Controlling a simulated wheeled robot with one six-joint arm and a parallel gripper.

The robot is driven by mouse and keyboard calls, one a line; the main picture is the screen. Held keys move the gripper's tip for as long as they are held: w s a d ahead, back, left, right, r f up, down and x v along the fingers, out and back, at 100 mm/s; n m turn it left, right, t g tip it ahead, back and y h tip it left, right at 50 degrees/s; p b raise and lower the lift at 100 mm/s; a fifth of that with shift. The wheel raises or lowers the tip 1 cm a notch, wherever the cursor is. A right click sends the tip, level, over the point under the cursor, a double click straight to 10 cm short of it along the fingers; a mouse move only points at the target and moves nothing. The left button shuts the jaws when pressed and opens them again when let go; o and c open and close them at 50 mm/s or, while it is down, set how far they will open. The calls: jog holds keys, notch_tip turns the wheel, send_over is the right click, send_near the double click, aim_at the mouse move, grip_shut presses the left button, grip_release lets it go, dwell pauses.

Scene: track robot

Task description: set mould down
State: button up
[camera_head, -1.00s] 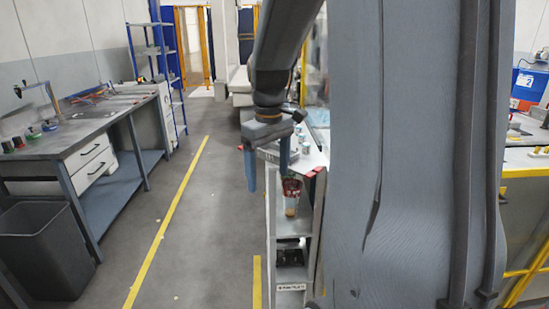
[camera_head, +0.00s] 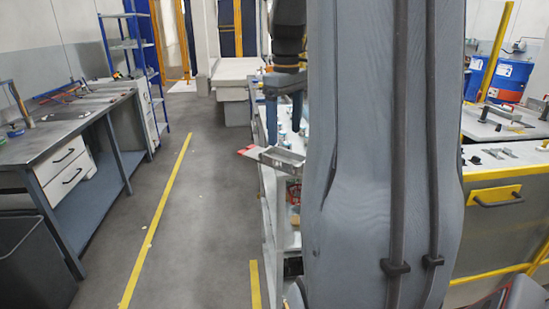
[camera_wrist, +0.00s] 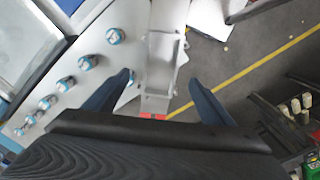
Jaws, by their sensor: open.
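A pale grey metal piece that looks like the mould (camera_wrist: 160,72) lies between the spread fingers in the wrist view, with a red part at its lower end. In the head view the mould (camera_head: 283,160) sits at the top edge of the narrow shelf unit (camera_head: 269,195), its red end pointing left over the aisle. My gripper (camera_head: 284,136) is open, fingers pointing down above the mould. In the wrist view my gripper (camera_wrist: 160,82) has one finger on each side of it, with visible gaps. My arm column hides the mould's right side and most of the unit.
Several small blue-capped containers (camera_wrist: 86,62) stand on the pale top beside the mould. A workbench (camera_head: 70,130) and a dark bin (camera_head: 35,262) are on the left. The aisle floor (camera_head: 200,200) with yellow lines is clear. A yellow-trimmed bench (camera_head: 505,170) is on the right.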

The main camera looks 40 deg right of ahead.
aim_at(284, 152)
jog(key=shift+w+f, duration=0.1)
jog(key=shift+f, duration=0.3)
jog(key=shift+s+a+f+p, duration=0.1)
jog(key=shift+f+p, duration=0.5)
jog(key=shift+f, duration=1.15)
jog(key=shift+s+f+p, duration=0.1)
jog(key=shift+f+p, duration=0.5)
jog(key=shift+f, duration=1.1)
jog(key=c, duration=1.8)
jog(key=shift+r, duration=0.15)
